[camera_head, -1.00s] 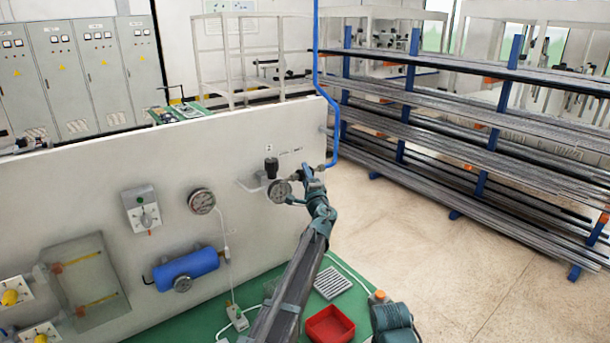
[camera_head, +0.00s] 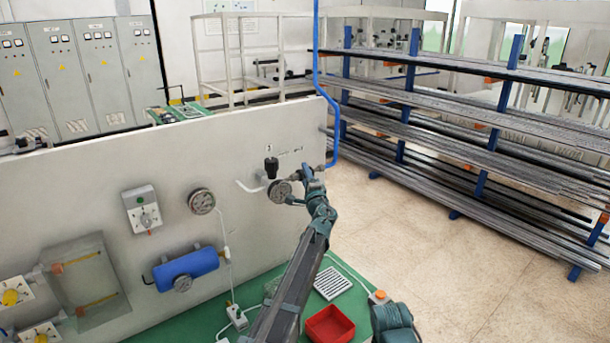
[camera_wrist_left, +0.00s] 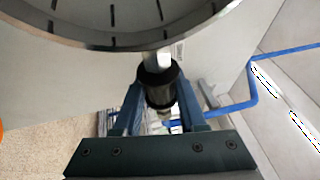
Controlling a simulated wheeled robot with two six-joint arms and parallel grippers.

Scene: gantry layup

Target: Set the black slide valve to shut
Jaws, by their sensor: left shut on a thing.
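My left gripper (camera_head: 301,186) is at the right end of the upright wall panel, beside a round gauge (camera_head: 281,191). In the left wrist view its two fingers (camera_wrist_left: 164,108) are shut on a black collar, which I take to be the black slide valve (camera_wrist_left: 158,88). The collar sits around a pale metal pipe (camera_wrist_left: 155,58). The gauge's rim (camera_wrist_left: 130,45) fills the top of that view, close to the collar. In the head view the gripper hides the collar, and I cannot tell its slide position. My right gripper is not in view.
A blue hose (camera_head: 337,140) rises right of the gripper. The panel (camera_head: 90,185) also carries another gauge (camera_head: 201,201) and a blue cylinder (camera_head: 186,268). A red tray (camera_head: 330,324) lies below on green.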

